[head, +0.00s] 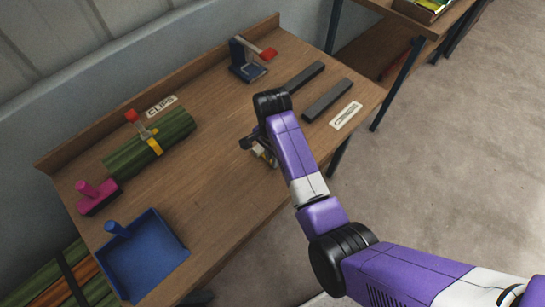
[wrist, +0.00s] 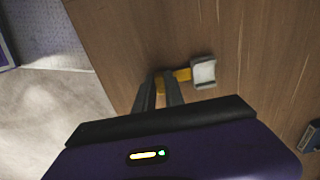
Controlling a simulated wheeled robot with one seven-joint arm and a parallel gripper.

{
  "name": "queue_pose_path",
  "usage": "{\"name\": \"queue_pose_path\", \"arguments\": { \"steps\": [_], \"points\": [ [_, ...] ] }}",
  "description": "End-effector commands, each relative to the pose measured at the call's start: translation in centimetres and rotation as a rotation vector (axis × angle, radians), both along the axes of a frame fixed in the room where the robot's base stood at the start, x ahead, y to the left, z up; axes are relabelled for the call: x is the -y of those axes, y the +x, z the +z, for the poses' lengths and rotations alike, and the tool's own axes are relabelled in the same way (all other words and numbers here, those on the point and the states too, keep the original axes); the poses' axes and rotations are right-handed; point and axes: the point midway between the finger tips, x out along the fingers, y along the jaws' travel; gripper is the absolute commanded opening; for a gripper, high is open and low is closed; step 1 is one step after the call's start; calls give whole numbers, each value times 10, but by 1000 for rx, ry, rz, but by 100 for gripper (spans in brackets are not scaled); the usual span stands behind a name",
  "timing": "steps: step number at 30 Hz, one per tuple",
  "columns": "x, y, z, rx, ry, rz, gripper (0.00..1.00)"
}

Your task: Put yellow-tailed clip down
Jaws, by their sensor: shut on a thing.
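The yellow-tailed clip shows in the wrist view as a pale grey block (wrist: 203,72) with a yellow tail (wrist: 182,75) on its left. My gripper (wrist: 160,78) is shut on the tail, and the block sticks out to the right of the fingers. In the head view my gripper (head: 249,142) is low over the right-middle part of the wooden bench (head: 210,165). The clip (head: 262,153) is partly hidden there by my arm. I cannot tell whether it touches the bench top.
A green bundle (head: 170,138) with a yellow strap, a "CLIPS" label (head: 160,106), a pink-handled tool (head: 97,195) and a blue dustpan (head: 145,258) are left. A red-handled blue device (head: 249,62), two dark bars (head: 327,100) and a white label (head: 346,115) are beyond. Bench is clear mid-left.

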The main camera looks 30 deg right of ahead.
Motion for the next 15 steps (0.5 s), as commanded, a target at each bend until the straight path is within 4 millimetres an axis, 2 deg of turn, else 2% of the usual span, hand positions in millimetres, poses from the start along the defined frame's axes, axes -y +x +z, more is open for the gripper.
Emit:
{"name": "queue_pose_path", "arguments": {
  "steps": [10,11,12,14,15],
  "points": [
    [0,0,-3,0,0,0,0],
    [0,0,-3,0,0,0,16],
    [0,0,-3,0,0,0,24],
    [0,0,-3,0,0,0,35],
    [0,0,-3,0,0,0,36]
  ]
}}
